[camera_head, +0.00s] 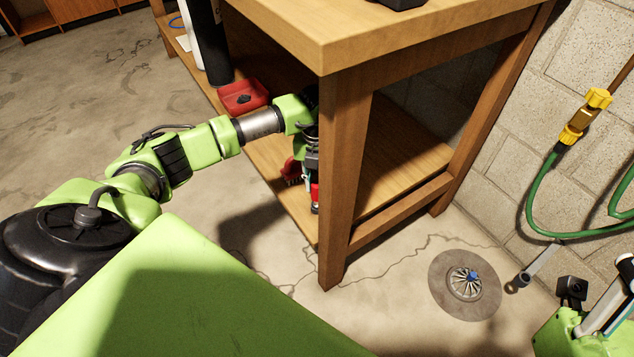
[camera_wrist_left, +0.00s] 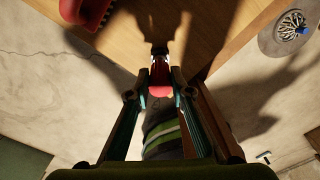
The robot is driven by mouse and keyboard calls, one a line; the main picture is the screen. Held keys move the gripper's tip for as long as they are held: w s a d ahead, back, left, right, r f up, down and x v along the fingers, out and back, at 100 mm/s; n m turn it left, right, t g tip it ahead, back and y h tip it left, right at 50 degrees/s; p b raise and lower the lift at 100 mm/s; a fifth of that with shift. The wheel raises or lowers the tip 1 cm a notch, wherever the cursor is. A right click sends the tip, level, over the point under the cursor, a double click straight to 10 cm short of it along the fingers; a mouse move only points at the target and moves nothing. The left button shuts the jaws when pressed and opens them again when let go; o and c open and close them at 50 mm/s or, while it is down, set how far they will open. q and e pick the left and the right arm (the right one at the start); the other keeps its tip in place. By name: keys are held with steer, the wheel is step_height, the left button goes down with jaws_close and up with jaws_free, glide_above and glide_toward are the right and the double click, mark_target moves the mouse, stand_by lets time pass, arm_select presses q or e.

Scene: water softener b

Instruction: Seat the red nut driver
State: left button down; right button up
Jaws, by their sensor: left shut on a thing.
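My left gripper (camera_head: 312,180) reaches in over the low shelf beside the table's front leg, which hides part of it. In the left wrist view its two fingers (camera_wrist_left: 158,92) are shut on a red piece, apparently the red nut driver (camera_wrist_left: 160,70). In the head view a small red part (camera_head: 315,192) shows at the fingers. A dark cylinder with green stripes (camera_wrist_left: 163,138) lies below the red piece in the wrist view; I cannot tell what it belongs to. My right gripper (camera_head: 603,305) is partly in view at the lower right, its opening unclear.
A red block (camera_head: 291,170) sits on the shelf near the left gripper; a red tray (camera_head: 243,97) lies farther back. The wooden table leg (camera_head: 345,185) stands close to the gripper. A floor drain with a blue piece (camera_head: 465,282) and a green hose (camera_head: 545,200) are at right.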

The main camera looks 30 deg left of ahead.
arm_select(q)
steer(key=c, duration=1.7)
jaws_free()
step_height(320, 180, up, 8)
steer(key=shift+f, duration=0.25)
steer(key=shift+s+f, duration=0.1)
steer(key=shift+s, duration=0.05)
